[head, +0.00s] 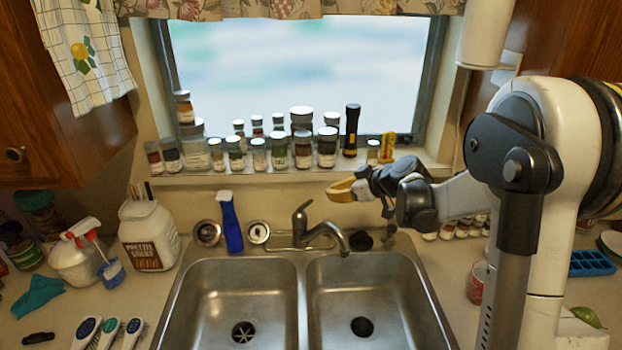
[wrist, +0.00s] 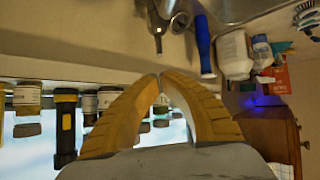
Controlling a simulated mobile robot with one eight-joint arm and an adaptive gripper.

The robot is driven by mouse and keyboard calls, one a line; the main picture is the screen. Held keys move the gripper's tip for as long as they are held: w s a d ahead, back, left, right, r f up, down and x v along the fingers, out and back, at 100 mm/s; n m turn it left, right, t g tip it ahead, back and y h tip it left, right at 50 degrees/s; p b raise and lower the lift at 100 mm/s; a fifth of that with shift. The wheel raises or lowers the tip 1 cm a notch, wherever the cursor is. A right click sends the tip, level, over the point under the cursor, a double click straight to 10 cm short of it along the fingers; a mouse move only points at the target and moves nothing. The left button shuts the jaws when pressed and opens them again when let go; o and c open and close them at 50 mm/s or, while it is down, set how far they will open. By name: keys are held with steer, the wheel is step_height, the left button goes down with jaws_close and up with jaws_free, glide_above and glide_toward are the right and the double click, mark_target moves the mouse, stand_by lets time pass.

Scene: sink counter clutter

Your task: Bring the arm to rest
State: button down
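My gripper (head: 330,191) is at the end of my arm, which reaches in from the right and extends leftward above the back of the sink, in front of the windowsill. Its yellow fingers also show in the wrist view (wrist: 160,77), where their tips meet. It looks shut, and nothing shows between the fingers. In the head view the gripper is a little above and right of the faucet (head: 305,222), apart from it as far as I can tell.
A double steel sink (head: 302,300) fills the middle of the counter. Jars (head: 302,150) and a black flashlight (head: 351,130) crowd the windowsill behind the gripper. A blue spray bottle (head: 231,224) stands behind the sink. A blue tray (head: 592,263) lies at right.

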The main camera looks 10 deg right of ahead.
steer(key=s+a+f+m+h+b, duration=0.2)
steer(key=s+f+b, duration=0.2)
steer(key=s, duration=0.7)
steer(key=s+a+f+m+g+h+b, duration=0.1)
steer(key=s+f+m+h+b, duration=0.1)
steer(key=s+b, duration=0.5)
steer(key=s+a+f+m+g+h+b, duration=0.1)
steer(key=s+f+m+b, duration=0.3)
steer(key=s, duration=1.1)
step_height(320, 180, down, 3)
steer(key=shift+s+a+h+b, duration=0.25)
steer(key=shift+a+h+b, duration=0.25)
steer(key=shift+a+b, duration=0.3)
